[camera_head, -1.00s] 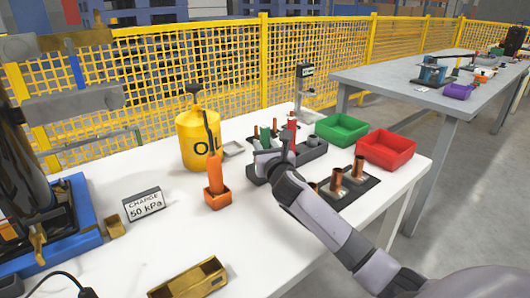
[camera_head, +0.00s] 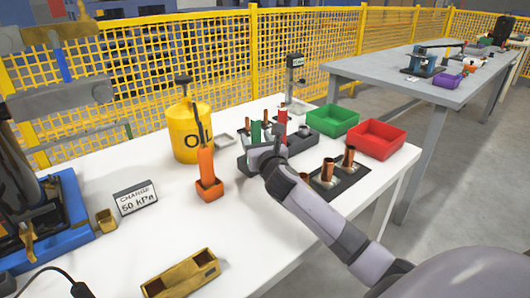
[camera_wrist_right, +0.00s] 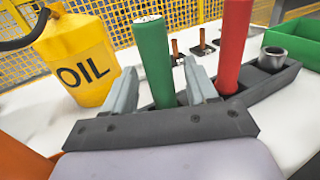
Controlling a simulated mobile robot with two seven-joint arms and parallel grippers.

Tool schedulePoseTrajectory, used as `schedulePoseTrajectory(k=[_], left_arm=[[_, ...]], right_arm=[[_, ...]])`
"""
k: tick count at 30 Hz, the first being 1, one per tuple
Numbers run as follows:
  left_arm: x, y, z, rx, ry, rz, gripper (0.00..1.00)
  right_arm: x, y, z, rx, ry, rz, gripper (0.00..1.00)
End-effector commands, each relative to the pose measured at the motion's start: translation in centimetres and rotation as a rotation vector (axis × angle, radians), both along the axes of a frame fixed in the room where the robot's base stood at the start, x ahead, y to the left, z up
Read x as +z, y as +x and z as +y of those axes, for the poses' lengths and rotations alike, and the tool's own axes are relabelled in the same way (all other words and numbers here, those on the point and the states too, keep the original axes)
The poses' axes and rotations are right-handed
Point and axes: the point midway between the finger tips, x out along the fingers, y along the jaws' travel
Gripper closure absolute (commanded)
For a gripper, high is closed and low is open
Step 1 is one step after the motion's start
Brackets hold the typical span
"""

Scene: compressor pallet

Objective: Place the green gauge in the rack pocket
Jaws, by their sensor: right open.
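The green gauge (camera_wrist_right: 153,60) is a tall green cylinder with a pale top. It stands nearly upright at the dark rack (camera_wrist_right: 265,85) in the right wrist view, and its foot is hidden behind my gripper. In the head view the green gauge (camera_head: 256,132) shows at the left part of the rack (camera_head: 303,144). My right gripper (camera_wrist_right: 160,72) is open, with one finger on each side of the green gauge and visible gaps. It also shows over the rack's front in the head view (camera_head: 268,148).
A red cylinder (camera_wrist_right: 232,45) and a grey ring (camera_wrist_right: 272,59) stand in the rack. A yellow oil can (camera_head: 190,132) and orange-handled tool (camera_head: 206,170) are left. Green (camera_head: 333,119) and red (camera_head: 377,138) bins and a copper-post plate (camera_head: 344,182) are right.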

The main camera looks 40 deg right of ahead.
Motion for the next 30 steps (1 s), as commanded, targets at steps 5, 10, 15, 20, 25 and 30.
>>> schedulePoseTrajectory(k=[5, 10, 15, 20, 25, 30], left_arm=[[0.7, 0.0, 0.0, 0.000, 0.000, 0.000, 0.36], [1.3, 0.0, -0.1, 0.002, -0.003, 0.000, 0.36], [1.7, 0.0, -0.2, 0.005, -0.007, 0.000, 0.36], [1.8, 0.0, -0.3, 0.007, -0.010, -0.001, 0.36], [1.9, 0.0, -0.2, 0.007, -0.010, -0.001, 0.36], [1.9, 0.0, -0.2, 0.007, -0.009, -0.001, 0.36]], right_arm=[[0.1, -2.6, 0.9, 0.002, 0.000, 0.002, 0.43], [0.1, -5.4, 1.8, 0.002, -0.001, 0.001, 0.43], [0.1, -8.0, 2.6, 0.002, 0.000, 0.001, 0.43], [0.1, -9.7, 3.1, 0.000, -0.002, 0.002, 0.43], [0.1, -10.4, 3.4, 0.000, 0.000, 0.000, 0.43], [0.1, -10.5, 3.4, 0.000, 0.000, -0.001, 0.43]])
